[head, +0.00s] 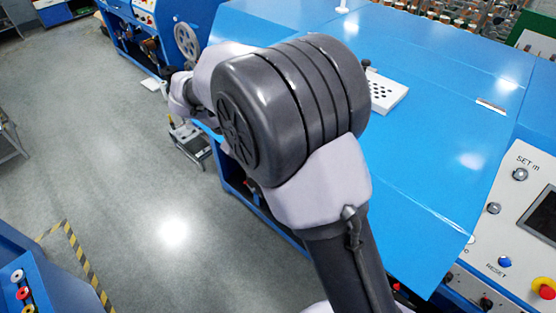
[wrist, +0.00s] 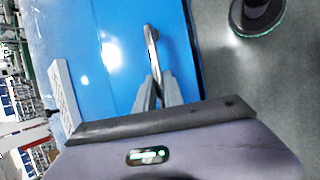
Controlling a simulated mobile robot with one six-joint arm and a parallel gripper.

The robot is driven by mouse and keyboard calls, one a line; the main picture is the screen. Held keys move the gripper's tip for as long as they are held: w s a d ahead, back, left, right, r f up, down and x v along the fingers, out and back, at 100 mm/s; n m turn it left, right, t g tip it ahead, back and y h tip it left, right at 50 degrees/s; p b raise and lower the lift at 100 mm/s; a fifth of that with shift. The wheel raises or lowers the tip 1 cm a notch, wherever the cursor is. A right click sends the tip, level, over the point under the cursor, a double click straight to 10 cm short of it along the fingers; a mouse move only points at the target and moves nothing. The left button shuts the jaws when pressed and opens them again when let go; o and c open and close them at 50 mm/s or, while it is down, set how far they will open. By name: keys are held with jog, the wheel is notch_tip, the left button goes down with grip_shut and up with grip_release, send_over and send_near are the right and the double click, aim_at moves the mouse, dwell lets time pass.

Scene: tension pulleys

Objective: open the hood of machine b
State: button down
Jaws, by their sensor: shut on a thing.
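The blue hood (head: 450,130) is a broad, sloping panel across the right of the head view, lying closed over its machine. It also fills the left and middle of the wrist view (wrist: 115,25). A curved metal handle (wrist: 150,45) stands on the hood near its edge. My gripper (wrist: 156,88) is shut on the near end of this handle in the wrist view. In the head view my arm hides the handle and the gripper. No label naming the machine is readable.
A white perforated block (head: 387,93) sits on the hood. A control panel with a red knob (head: 544,288) is at the right. Open grey floor (head: 130,170) lies left of the machine, with another blue machine (head: 135,30) behind. A dark round base (wrist: 257,14) stands on the floor.

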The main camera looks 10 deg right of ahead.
notch_tip(320, 180, up, 20)
jog(key=w+d+p, duration=0.2)
jog(key=p, duration=0.4)
jog(key=shift+d+f, duration=0.25)
jog(key=c, duration=1.5)
grip_release()
jog(key=shift+o, duration=0.2)
